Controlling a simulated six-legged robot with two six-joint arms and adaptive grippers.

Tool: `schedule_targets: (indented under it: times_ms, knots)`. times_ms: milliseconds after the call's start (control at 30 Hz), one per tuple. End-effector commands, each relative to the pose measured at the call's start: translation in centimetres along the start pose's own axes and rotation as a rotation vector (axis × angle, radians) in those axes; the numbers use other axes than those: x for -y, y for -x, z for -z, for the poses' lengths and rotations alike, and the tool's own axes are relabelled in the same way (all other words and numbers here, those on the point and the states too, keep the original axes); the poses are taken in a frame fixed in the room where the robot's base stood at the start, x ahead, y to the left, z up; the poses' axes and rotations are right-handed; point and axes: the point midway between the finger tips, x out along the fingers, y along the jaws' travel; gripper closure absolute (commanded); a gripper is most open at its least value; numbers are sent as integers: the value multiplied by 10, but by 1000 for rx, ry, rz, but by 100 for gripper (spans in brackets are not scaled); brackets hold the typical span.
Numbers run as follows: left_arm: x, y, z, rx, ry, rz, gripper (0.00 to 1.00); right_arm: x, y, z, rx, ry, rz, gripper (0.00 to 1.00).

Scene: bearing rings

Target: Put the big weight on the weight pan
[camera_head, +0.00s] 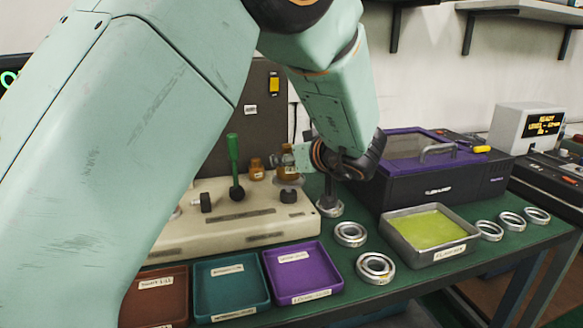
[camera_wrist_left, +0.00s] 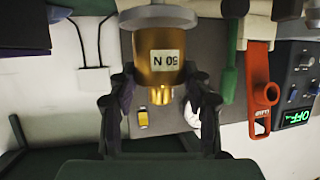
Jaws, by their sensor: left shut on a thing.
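The big weight is a brass cylinder (camera_wrist_left: 160,82) labelled 50 N, upside down in the left wrist view. My left gripper (camera_wrist_left: 157,92) is shut on it, with one finger on each side. A grey round weight pan (camera_wrist_left: 158,17) lies directly against the weight's lower end in that view. I cannot tell whether they touch or a thin gap remains. In the head view my left gripper (camera_head: 284,160) is over the right part of the cream tester base, and it partly hides the weight and pan. My right gripper is not in view.
The cream tester (camera_head: 225,232) carries a green-handled lever (camera_head: 233,160) and a smaller brass piece (camera_head: 256,168). Brown, teal and purple trays (camera_head: 300,273) stand in front. Bearing rings (camera_head: 375,267), a metal tray of yellow-green liquid (camera_head: 430,228) and a purple-lidded machine (camera_head: 440,185) are to the right.

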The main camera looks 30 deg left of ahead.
Motion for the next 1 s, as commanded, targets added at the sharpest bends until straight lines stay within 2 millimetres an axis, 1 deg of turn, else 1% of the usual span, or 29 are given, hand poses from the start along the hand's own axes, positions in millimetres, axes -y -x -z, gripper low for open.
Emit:
schedule_targets:
  times_ms: [33,67,333,500,533,767,1000]
  knots:
    - [-1,-2,-4,-6,2,-2,100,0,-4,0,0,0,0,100]
    - [-1,-2,-5,-6,2,-2,100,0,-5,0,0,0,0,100]
    - [-1,-1,-4,-7,2,-2,100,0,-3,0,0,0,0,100]
    - [-1,-2,-7,-6,2,-2,100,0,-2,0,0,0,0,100]
    - [0,-3,-10,-1,0,0,48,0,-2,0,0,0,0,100]
    - [0,-3,-10,-1,0,-1,29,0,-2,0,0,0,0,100]
    - [0,-3,-10,-1,0,0,28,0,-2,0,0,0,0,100]
